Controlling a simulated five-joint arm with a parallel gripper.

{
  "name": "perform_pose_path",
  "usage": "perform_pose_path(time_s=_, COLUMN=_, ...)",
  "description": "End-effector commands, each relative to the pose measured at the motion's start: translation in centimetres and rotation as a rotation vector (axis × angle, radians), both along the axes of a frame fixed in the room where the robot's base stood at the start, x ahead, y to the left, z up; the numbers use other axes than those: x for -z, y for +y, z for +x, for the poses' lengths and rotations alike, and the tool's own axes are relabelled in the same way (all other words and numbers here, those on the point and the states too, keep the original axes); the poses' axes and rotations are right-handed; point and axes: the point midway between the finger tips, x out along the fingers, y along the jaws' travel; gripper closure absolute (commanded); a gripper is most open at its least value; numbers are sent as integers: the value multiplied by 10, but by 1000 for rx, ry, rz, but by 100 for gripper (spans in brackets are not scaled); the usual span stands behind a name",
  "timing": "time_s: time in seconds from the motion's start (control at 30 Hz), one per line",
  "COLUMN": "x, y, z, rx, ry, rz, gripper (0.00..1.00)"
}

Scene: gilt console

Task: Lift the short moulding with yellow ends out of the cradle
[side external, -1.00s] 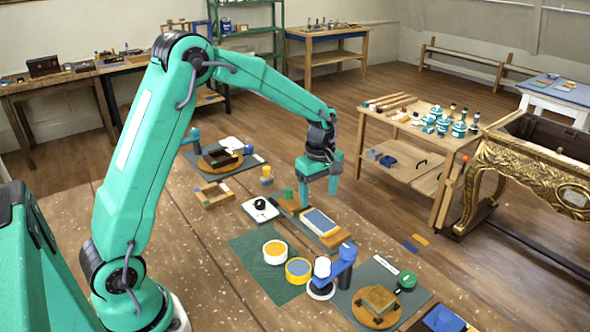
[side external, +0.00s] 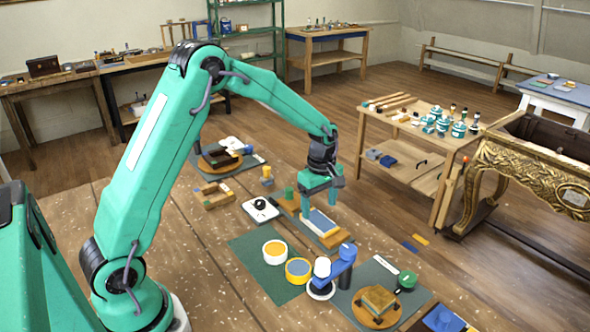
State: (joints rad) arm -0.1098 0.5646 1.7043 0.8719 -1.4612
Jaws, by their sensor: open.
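My gripper (side external: 321,198) is open, pointing down over a wooden board (side external: 331,240) near the middle of the bench. A blue pad with a pale border (side external: 318,222) lies on that board, just below the fingers. No moulding shows between the fingers. A small wooden holder with yellowish parts (side external: 214,196) stands to the left, apart from my gripper. I cannot tell which piece is the short moulding or which is the cradle; the yellow ends are too small to make out, and my gripper hides part of the board.
A green mat (side external: 262,283) with a yellow-and-white round tub (side external: 275,252) and a yellow tub with a grey top (side external: 298,270) lies in front. A blue stand (side external: 341,268) rises near my gripper's front. A gilt console (side external: 530,170) stands at the right.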

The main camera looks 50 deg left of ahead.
Motion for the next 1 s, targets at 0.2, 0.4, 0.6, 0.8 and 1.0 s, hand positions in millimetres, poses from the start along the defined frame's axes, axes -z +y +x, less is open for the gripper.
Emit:
perform_pose_path(time_s=0.2, x=23, y=-1, z=1, rx=0, ry=5, rz=-1, gripper=29)
perform_pose_path(time_s=0.4, x=43, y=-1, z=2, rx=0, ry=3, rz=0, gripper=29)
perform_pose_path(time_s=0.6, x=49, y=-1, z=2, rx=0, ry=2, rz=0, gripper=29)
perform_pose_path(time_s=0.8, x=48, y=-1, z=2, rx=0, ry=1, rz=0, gripper=29)
perform_pose_path(time_s=1.0, x=48, y=-1, z=2, rx=0, ry=1, rz=0, gripper=29)
